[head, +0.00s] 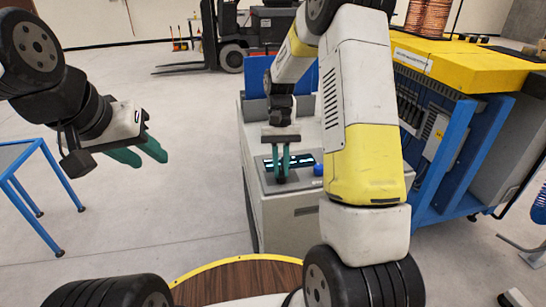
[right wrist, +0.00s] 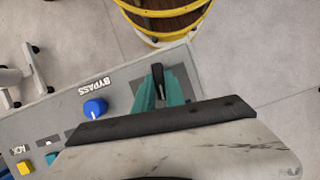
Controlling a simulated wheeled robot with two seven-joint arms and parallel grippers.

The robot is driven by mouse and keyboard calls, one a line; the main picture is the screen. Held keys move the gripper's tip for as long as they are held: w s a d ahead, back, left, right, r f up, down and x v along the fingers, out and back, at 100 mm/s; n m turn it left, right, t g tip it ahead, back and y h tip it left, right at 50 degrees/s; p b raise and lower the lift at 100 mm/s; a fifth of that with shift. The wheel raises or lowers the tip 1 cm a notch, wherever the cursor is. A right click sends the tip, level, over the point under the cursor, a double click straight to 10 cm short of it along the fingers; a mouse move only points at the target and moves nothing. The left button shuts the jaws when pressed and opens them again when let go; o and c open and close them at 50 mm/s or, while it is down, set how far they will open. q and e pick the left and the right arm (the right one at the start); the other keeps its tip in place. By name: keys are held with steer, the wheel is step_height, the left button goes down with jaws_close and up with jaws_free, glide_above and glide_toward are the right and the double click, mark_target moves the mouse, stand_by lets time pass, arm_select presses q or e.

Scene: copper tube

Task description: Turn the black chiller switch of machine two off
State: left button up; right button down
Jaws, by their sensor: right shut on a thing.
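The black switch (right wrist: 158,76) shows between the green fingers of my right gripper (right wrist: 162,88) in the right wrist view. It is a narrow black lever on the panel; its lower part is hidden by the fingers. My right gripper (head: 282,166) points down onto the control panel (head: 262,181) in the head view and is shut on the switch. Which machine the panel belongs to is not readable. My left gripper (head: 140,154) hangs in the air at the left, its two green fingers apart and empty.
A blue knob (right wrist: 95,107) marked BYPASS sits beside the switch, and a yellow button (right wrist: 24,167) lies farther left. The panel tops a grey cabinet (head: 290,215). A blue-framed machine (head: 440,150) stands right, a blue-legged table (head: 25,165) left, and a forklift (head: 230,45) behind.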

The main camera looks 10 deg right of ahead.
steer(key=shift+n, duration=0.7)
steer(key=shift+h, duration=0.3)
steer(key=c, duration=1.4)
jaws_free()
steer(key=v, duration=0.8)
